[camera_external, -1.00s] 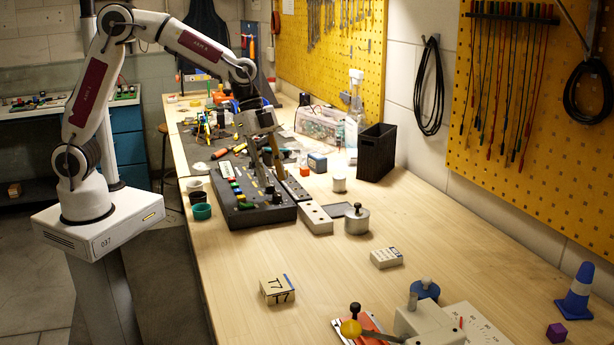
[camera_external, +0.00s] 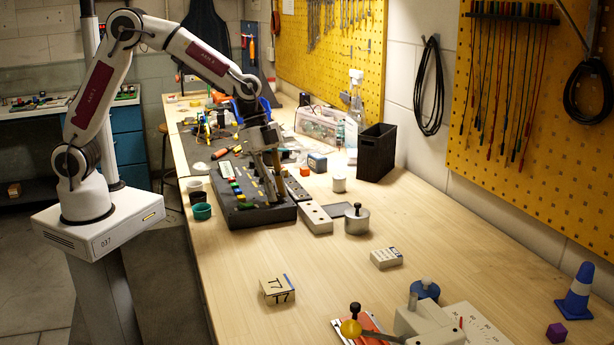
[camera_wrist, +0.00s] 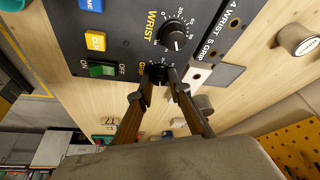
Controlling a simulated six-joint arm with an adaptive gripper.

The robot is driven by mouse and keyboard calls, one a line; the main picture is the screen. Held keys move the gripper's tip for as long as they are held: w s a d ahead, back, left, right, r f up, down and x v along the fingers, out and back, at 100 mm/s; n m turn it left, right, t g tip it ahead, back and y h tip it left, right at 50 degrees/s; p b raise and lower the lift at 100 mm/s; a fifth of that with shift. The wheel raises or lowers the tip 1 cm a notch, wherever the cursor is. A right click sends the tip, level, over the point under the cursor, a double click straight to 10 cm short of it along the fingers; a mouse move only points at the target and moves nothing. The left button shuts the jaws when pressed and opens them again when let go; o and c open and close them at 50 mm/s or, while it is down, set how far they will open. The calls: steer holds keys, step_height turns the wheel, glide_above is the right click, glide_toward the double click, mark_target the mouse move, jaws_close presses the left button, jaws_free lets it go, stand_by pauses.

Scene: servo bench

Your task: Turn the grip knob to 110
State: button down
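The black control box (camera_external: 262,216) stands on the bench below my gripper (camera_external: 277,198). In the wrist view, the grip knob (camera_wrist: 157,70) is a dark knob low on the panel (camera_wrist: 120,40), beside the wrist knob (camera_wrist: 175,36). My gripper (camera_wrist: 157,84) has its two fingers apart, with the tips at either side of the grip knob. I cannot tell whether they touch it.
A green on/off switch (camera_wrist: 102,70) and a yellow button (camera_wrist: 95,40) are close left of the fingers in the wrist view. A pale block with holes (camera_external: 315,218) and a metal cylinder (camera_external: 357,220) stand right of the box. The bench nearer the camera has free room.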

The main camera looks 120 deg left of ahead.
steer(key=shift+n, duration=0.6)
steer(key=shift+d+n+y, duration=0.1)
steer(key=shift+n+y, duration=0.7)
steer(key=shift+n, duration=0.8)
steer(key=shift+n+y, duration=0.6)
steer(key=shift+n, duration=1)
steer(key=shift+d+n+y, duration=0.1)
steer(key=shift+n+y, duration=0.2)
steer(key=shift+n, duration=0.4)
steer(key=c, duration=1.9)
jaws_free()
steer(key=shift+r, duration=0.1)
steer(key=shift+v, duration=5.95)
